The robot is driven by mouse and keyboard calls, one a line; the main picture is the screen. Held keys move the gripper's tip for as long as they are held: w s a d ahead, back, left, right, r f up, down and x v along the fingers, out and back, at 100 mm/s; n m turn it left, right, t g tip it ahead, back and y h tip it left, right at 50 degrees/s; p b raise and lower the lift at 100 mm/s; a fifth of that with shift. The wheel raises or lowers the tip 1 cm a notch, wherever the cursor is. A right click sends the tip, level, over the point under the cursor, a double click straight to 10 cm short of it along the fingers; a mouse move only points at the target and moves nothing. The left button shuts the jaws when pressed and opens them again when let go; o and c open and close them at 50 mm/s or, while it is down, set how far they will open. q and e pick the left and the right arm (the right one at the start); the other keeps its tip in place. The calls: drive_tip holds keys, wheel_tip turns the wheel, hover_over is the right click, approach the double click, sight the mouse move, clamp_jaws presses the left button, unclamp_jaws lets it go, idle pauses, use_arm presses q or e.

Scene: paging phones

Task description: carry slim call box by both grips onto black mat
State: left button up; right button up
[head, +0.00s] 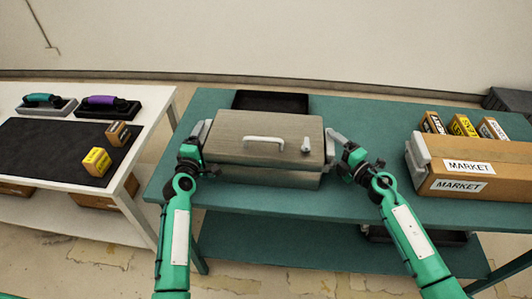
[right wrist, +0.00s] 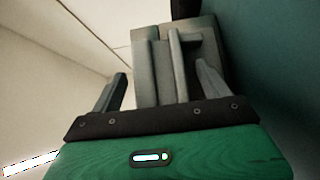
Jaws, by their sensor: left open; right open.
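The slim call box (head: 265,137), a grey-brown case with a pale handle and a small knob on top, sits on the teal table. A light grey grip (head: 207,128) shows on its left side and another (head: 331,142) on its right side. My left gripper (head: 190,149) is open at the left grip; contact is unclear. My right gripper (head: 351,156) is open at the right grip. In the right wrist view its fingers (right wrist: 162,85) stand apart on either side of the grey grip (right wrist: 172,62). A black mat (head: 40,147) lies on the white table at left.
Two small yellow-and-brown boxes (head: 97,161) stand on the mat's right part. Two handsets (head: 108,105) lie behind it. A black tray-like item (head: 270,101) is behind the call box. A MARKET carton (head: 470,172) stands at right. A gap separates the tables.

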use_arm(q)
clamp_jaws()
use_arm(e)
clamp_jaws()
use_arm(q)
drive_tip(key=shift+r, duration=0.1)
use_arm(e)
drive_tip(key=shift+r, duration=0.1)
use_arm(q)
drive_tip(key=shift+r, duration=0.15)
use_arm(e)
drive_tip(key=shift+r, duration=0.1)
